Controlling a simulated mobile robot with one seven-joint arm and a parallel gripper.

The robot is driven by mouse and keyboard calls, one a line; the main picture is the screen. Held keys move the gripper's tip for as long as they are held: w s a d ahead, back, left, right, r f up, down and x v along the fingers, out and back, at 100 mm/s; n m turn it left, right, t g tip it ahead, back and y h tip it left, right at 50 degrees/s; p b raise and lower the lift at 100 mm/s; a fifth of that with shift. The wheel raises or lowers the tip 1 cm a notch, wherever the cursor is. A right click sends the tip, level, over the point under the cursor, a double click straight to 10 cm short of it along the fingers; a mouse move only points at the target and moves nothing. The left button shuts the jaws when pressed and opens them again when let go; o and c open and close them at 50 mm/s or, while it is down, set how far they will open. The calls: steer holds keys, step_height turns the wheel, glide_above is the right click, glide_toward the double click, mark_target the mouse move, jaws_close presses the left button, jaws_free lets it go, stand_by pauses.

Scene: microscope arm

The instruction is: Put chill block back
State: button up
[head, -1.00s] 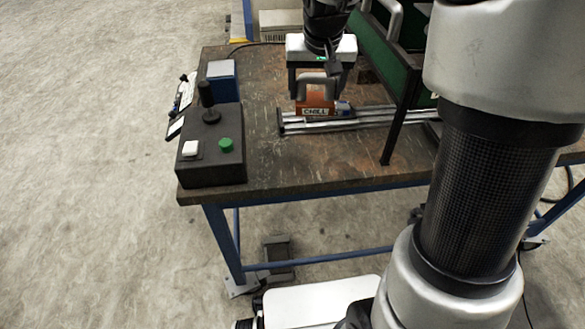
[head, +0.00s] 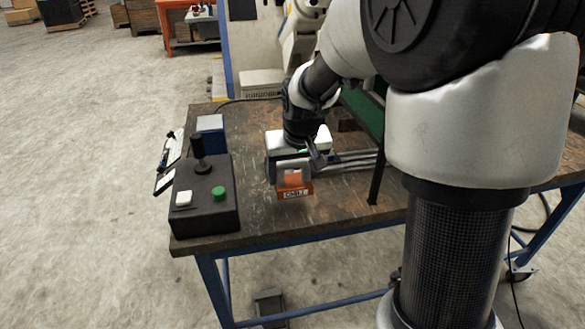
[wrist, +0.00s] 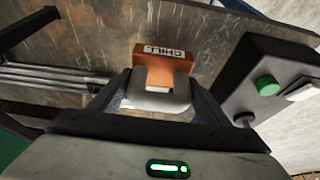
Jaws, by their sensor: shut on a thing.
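The chill block (head: 295,190) is an orange block with a white label reading "CHILL" and a grey handle. In the head view it is at the front middle of the workbench, below my gripper (head: 290,174). My gripper is shut on its grey handle. In the wrist view the chill block (wrist: 165,62) lies just beyond the fingers, and the handle (wrist: 160,102) sits between them. Whether the block touches the bench top or hangs just above it, I cannot tell.
A black control box (head: 205,195) with a joystick and green button stands left of the gripper. Metal rails (head: 350,162) and a green panel (head: 362,112) lie to the right. A blue box (head: 210,128) stands behind the control box. The bench's front edge (head: 300,229) is near.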

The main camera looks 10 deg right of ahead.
mark_target(294, 183)
steer(key=shift+w+f+b, duration=0.15)
steer(key=shift+f+b, duration=0.6)
steer(key=shift+f, duration=1.55)
steer(key=shift+f, duration=0.15)
steer(key=o, duration=2.1)
steer(key=shift+f, duration=0.2)
steer(key=shift+r, duration=0.15)
steer(key=shift+s+r, duration=0.2)
steer(key=shift+r, duration=0.05)
steer(key=p+v, duration=0.3)
steer(key=v, duration=0.8)
steer(key=shift+t, duration=0.6)
steer(key=s+r, duration=0.2)
steer(key=s, duration=0.5)
steer(key=s+r, duration=0.3)
steer(key=s, duration=0.4)
steer(key=s+r, duration=0.2)
steer(key=s, duration=0.5)
steer(key=shift+r, duration=0.15)
